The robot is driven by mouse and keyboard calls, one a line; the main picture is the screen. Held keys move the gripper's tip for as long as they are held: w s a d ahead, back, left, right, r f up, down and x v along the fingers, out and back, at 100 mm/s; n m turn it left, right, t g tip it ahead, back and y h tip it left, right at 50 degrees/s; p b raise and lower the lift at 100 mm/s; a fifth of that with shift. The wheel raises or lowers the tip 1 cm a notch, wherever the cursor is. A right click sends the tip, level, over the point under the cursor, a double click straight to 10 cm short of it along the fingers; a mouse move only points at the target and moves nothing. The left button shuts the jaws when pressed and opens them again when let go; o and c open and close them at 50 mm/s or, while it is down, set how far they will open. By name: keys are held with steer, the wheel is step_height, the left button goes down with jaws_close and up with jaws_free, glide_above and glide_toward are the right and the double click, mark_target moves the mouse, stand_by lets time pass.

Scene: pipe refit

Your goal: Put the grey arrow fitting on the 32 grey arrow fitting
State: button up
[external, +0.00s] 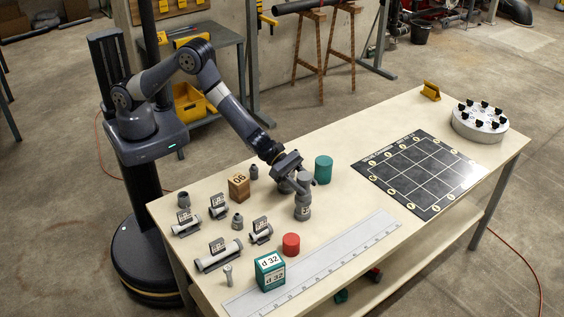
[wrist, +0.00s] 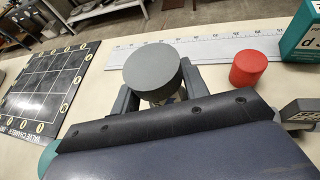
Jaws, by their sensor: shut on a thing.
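In the wrist view the fitting's round grey end (wrist: 153,68) shows between the fingers (wrist: 158,92). The held fitting is upright. Directly below and in line with it is a second grey piece (external: 302,212) with a small pale label, standing on the table. I cannot tell whether the two touch or are seated together. Arrows on either piece are too small to make out.
A green cylinder (external: 323,169) stands close behind the gripper. A wooden block (external: 239,187), several grey fittings and labelled pipe pieces lie to the left. A red cylinder (external: 291,244), a teal d 32 box (external: 270,272) and a ruler (external: 325,262) are in front. A black grid board (external: 420,175) lies right.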

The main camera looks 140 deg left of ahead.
steer(key=o, duration=1)
steer(key=shift+r+p, duration=0.25)
steer(key=shift+p, duration=0.25)
steer(key=shift+s+d+b, duration=0.1)
steer(key=shift+s+b, duration=0.25)
steer(key=shift+s, duration=0.05)
steer(key=b+v, duration=0.3)
steer(key=v, duration=0.8)
steer(key=shift+r, duration=0.15)
steer(key=shift+o, duration=0.2)
